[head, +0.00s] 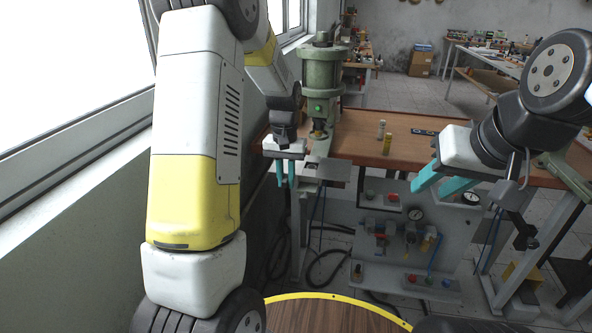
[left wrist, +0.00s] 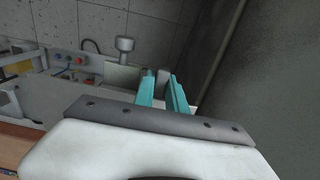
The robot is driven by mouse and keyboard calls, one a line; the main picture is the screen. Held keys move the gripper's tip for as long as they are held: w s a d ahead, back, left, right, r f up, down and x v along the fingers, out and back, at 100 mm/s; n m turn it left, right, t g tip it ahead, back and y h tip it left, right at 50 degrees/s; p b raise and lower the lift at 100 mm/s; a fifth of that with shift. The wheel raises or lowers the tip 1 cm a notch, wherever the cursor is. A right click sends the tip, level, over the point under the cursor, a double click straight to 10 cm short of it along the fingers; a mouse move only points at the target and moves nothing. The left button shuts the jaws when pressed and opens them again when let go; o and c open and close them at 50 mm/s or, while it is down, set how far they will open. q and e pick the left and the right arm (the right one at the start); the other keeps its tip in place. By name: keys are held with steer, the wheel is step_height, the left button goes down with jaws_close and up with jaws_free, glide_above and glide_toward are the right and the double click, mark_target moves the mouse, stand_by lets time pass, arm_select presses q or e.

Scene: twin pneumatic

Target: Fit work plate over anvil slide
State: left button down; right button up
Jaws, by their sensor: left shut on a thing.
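My left gripper (head: 285,174) points down at the front left edge of the bench, just in front of the green press. It is shut on the work plate (head: 335,169), a flat grey plate that extends to the right of the fingers. In the left wrist view the teal fingers (left wrist: 163,90) are close together, with part of the plate (left wrist: 121,78) showing to their left. The anvil slide under the press is not clearly distinguishable. My right gripper (head: 442,179) is open and empty, in front of the bench's right part.
The green press (head: 320,80) stands on the wooden bench (head: 365,148). Two small bottles, one of them yellow (head: 387,142), stand right of it. A pneumatic panel (head: 400,245) with gauges and hoses is below. A wall and window (head: 70,80) close off the left side.

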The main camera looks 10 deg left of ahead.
arm_select(q)
steer(key=shift+f, duration=0.3)
stand_by(0.5)
steer(key=c, duration=1.3)
jaws_free()
step_height(320, 180, up, 8)
steer(key=shift+f, duration=0.1)
steer(key=s+r+t+h, duration=0.1)
steer(key=s+r+t, duration=0.2)
steer(key=s+r, duration=0.7)
steer(key=s+t, duration=0.1)
steer(key=s, duration=0.3)
steer(key=s+d+r+t, duration=0.1)
steer(key=s, duration=0.4)
steer(key=s+d+r+t+h, duration=0.1)
steer(key=s, duration=0.4)
steer(key=shift+s+d, duration=0.1)
